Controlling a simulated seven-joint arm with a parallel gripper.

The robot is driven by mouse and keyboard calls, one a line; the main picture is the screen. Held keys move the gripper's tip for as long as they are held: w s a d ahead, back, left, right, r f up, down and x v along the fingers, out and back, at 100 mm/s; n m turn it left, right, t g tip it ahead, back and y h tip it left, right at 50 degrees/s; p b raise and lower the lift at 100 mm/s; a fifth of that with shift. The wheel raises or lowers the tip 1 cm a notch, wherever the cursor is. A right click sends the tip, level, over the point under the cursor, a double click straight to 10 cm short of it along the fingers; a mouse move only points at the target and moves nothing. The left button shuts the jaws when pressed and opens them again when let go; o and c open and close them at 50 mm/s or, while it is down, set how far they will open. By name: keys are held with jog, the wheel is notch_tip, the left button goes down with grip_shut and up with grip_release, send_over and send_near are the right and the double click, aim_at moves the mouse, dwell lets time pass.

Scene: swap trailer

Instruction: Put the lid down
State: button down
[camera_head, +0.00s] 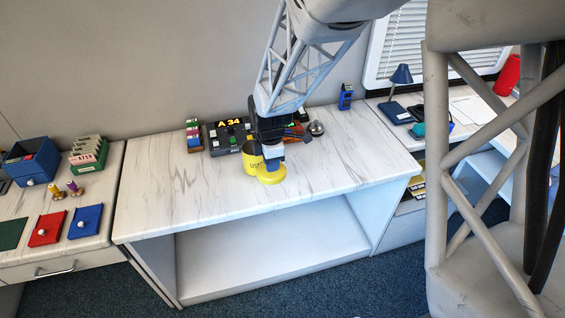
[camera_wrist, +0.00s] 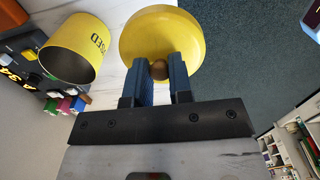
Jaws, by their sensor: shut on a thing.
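My gripper (camera_wrist: 161,80) is shut on the small brown knob (camera_wrist: 159,69) of the round yellow lid (camera_wrist: 162,28). In the head view the yellow lid (camera_head: 271,174) is below my gripper (camera_head: 272,156), over the front part of the marble-topped desk. I cannot tell whether the lid touches the desktop.
A dark console (camera_head: 227,137) with lit characters stands behind the can. A metal ball-shaped thing (camera_head: 317,128) and a blue device (camera_head: 346,97) are at the back right. The desktop (camera_head: 180,190) is clear at left and right. Its front edge is close to the lid.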

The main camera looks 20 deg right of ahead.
jog(key=d+f+n, duration=0.1)
jog(key=d+f, duration=0.1)
jog(key=s+d+f+n, duration=0.1)
jog(key=d+f, duration=0.2)
jog(key=s+d+f+n, duration=0.1)
jog(key=d+f+n, duration=0.1)
jog(key=d, duration=0.1)
jog(key=shift+f+t, duration=0.3)
jog(key=shift+f, duration=0.05)
jog(key=shift+w, duration=0.15)
send_over(287, 163)
jog(key=shift+s+f, duration=0.4)
jog(key=shift+f, duration=0.3)
jog(key=shift+w, duration=0.35)
jog(key=shift+f, duration=1.8)
jog(key=shift+f, duration=0.1)
jog(key=c, duration=1)
grip_release()
